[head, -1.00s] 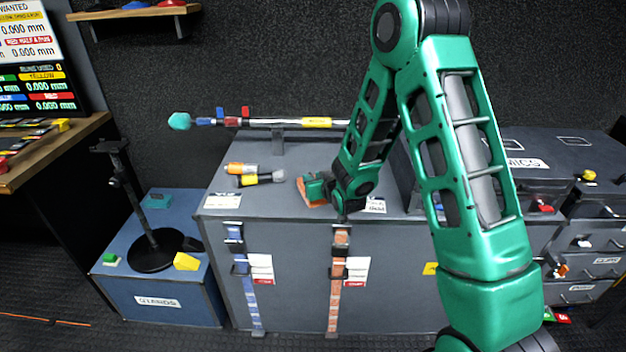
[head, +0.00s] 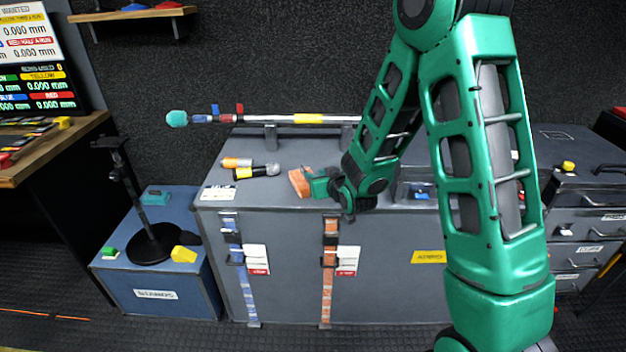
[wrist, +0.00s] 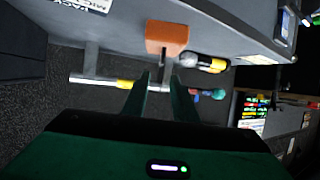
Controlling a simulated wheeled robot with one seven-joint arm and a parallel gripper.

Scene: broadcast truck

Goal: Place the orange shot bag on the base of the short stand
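The orange shot bag (head: 300,182) lies on top of the large grey case. It also shows in the wrist view (wrist: 166,36), just beyond my fingertips, with a dark tab towards them. My gripper (head: 312,184) is low over the case top, right beside the bag on its right. In the wrist view its two fingers (wrist: 161,78) are apart, with a gap between them and no bag inside it. A black stand (head: 128,190) with a round base (head: 152,246) stands on the low blue case at left; the visible base top is bare.
An orange-and-white cylinder (head: 237,162) and a yellow-and-black microphone (head: 257,171) lie left of the bag. A boom pole (head: 270,120) rests on supports behind. A yellow block (head: 184,254), green block (head: 109,252) and teal item (head: 156,196) sit around the stand.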

